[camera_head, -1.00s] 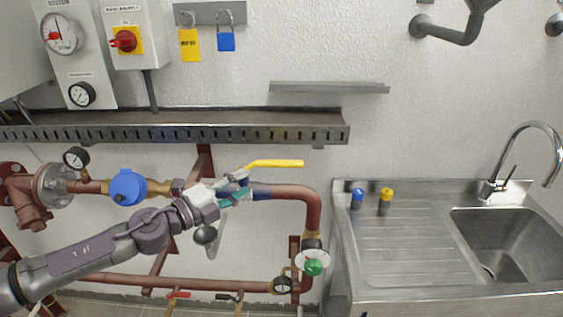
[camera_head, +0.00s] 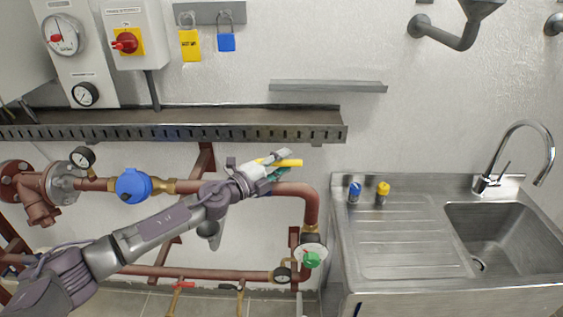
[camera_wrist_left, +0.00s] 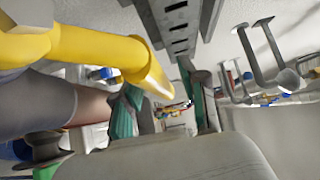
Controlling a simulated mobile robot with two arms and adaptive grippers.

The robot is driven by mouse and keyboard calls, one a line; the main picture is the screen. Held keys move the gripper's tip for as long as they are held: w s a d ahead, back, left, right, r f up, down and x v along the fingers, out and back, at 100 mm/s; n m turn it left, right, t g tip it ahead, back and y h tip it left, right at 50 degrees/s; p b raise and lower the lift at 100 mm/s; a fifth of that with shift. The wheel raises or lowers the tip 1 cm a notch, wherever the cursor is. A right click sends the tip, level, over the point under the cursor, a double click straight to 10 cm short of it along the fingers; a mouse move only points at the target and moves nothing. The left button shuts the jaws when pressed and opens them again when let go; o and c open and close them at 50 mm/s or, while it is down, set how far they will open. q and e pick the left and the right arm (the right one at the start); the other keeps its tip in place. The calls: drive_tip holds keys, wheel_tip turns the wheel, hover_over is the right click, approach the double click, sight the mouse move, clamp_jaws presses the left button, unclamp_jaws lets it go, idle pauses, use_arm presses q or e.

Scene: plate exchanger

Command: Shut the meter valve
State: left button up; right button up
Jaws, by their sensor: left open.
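The meter valve's yellow lever handle (camera_head: 290,162) lies nearly horizontal, along the red-brown pipe, in the head view. In the left wrist view the handle (camera_wrist_left: 95,52) fills the upper left, and its free end reaches toward the space between my fingers. My left gripper (camera_head: 278,165) is open right at the handle and partly covers it. Its two fingers (camera_wrist_left: 162,105), with green pads, stand apart in the wrist view. I cannot tell whether a finger touches the handle. The valve body is hidden behind my gripper. The blue water meter (camera_head: 133,186) sits on the pipe to the left.
A slotted grey cable tray (camera_head: 200,132) runs along the wall above the pipe. A green-knobbed valve (camera_head: 311,259) and a gauge (camera_head: 282,275) are on the lower pipework. A steel sink unit (camera_head: 400,240) stands at the right, close to the pipe bend.

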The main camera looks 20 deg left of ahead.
use_arm(q)
clamp_jaws()
idle(0.3)
